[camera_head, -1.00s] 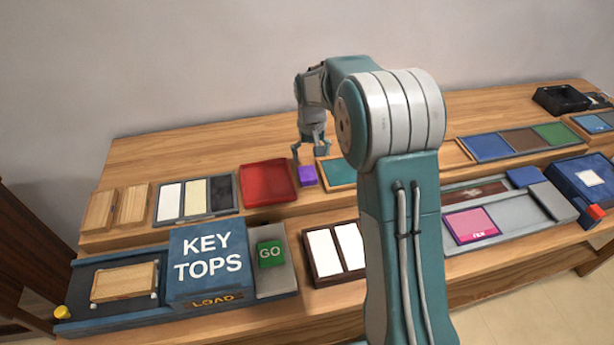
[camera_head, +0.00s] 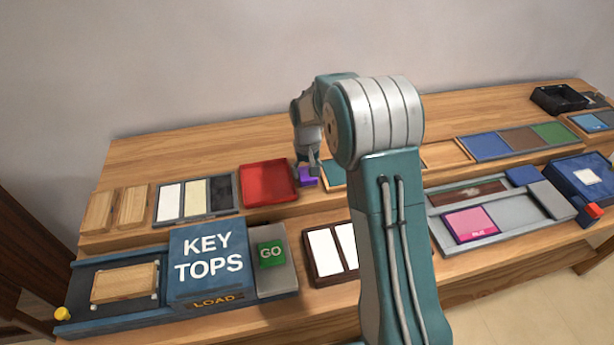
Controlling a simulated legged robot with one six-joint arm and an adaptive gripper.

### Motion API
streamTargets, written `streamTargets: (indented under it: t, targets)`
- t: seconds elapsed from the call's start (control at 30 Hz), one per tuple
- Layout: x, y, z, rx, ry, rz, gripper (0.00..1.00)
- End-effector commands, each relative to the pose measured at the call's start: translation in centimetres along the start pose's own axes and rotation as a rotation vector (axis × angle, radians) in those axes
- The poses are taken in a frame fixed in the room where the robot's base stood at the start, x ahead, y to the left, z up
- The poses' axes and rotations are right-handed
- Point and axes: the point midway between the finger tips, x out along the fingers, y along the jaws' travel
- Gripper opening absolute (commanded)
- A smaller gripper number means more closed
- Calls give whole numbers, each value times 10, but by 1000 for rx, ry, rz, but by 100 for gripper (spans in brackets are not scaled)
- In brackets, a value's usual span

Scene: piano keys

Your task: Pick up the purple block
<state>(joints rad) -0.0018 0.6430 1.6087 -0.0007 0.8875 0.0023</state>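The purple block (camera_head: 308,181) sits on the wooden bench, between the red tray and a teal panel. My gripper (camera_head: 307,170) is down at the block, with its fingers over or around its upper part. The fingers hide part of the block's top. The fingers are small here, and I cannot tell whether they are closed on the block or only around it. The block seems to rest on the bench.
The red tray (camera_head: 268,184) is close on the left of the block, and the teal panel (camera_head: 333,172) is close on the right. The blue KEY TOPS box (camera_head: 208,262) stands lower front left. Bare wood (camera_head: 220,140) lies behind.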

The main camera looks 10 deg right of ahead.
Motion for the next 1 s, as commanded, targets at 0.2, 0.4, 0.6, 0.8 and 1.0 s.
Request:
streamTargets:
  t: [0.2, 0.4, 0.6, 0.8, 1.0]
  targets:
    - [2, 0, 1, 0, -3, -1, 6]
    - [-3, 0, 0, 0, -3, 0, 6]
    - [-28, 0, 0, 0, 2, 0, 6]
    - [-62, 15, 21, 2, 2, 0, 6]
    - [-96, 36, 49, 4, 1, 0, 6]
